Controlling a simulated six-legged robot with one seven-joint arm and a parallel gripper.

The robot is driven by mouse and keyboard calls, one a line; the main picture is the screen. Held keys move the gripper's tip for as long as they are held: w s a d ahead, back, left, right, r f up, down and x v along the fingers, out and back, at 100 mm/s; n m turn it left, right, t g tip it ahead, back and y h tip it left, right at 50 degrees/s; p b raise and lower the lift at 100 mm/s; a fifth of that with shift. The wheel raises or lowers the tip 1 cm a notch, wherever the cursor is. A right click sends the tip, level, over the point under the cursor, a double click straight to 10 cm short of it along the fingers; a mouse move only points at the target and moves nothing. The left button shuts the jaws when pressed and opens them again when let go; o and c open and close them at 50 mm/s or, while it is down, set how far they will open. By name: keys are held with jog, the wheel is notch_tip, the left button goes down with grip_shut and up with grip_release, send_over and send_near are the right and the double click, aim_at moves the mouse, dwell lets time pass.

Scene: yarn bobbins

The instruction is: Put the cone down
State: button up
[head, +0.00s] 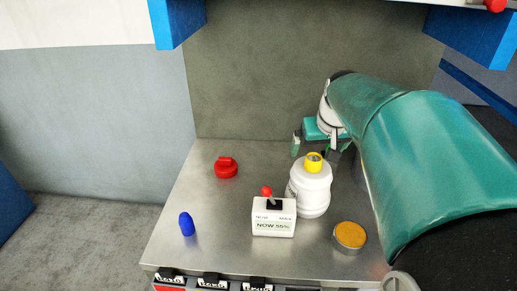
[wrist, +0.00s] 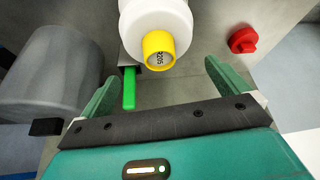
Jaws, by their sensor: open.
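The cone is a white yarn package (head: 309,190) with a yellow tip (head: 313,162). It appears to stand upright on the metal table (head: 215,245), just in front of my gripper (head: 322,146). In the wrist view, the white cone (wrist: 158,15) is at the top, its yellow tip (wrist: 158,52) towards the camera. My gripper (wrist: 161,76) is open. Its green fingers are spread wide, with the tip in front of the gap and no finger visibly touching the cone. The cone's base is hidden in the wrist view.
A white control box (head: 273,226) with a red-knobbed lever stands close in front of the cone. An orange-topped tin (head: 350,236) is at front right. A red cap-like piece (head: 226,168) and a blue piece (head: 186,224) lie left. Blue brackets (head: 177,22) hang above.

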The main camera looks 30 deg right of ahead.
aim_at(315, 158)
jog(key=x, duration=0.7)
jog(key=shift+s+a+f, duration=0.15)
jog(key=shift+s+a, duration=0.05)
jog(key=shift+s, duration=0.05)
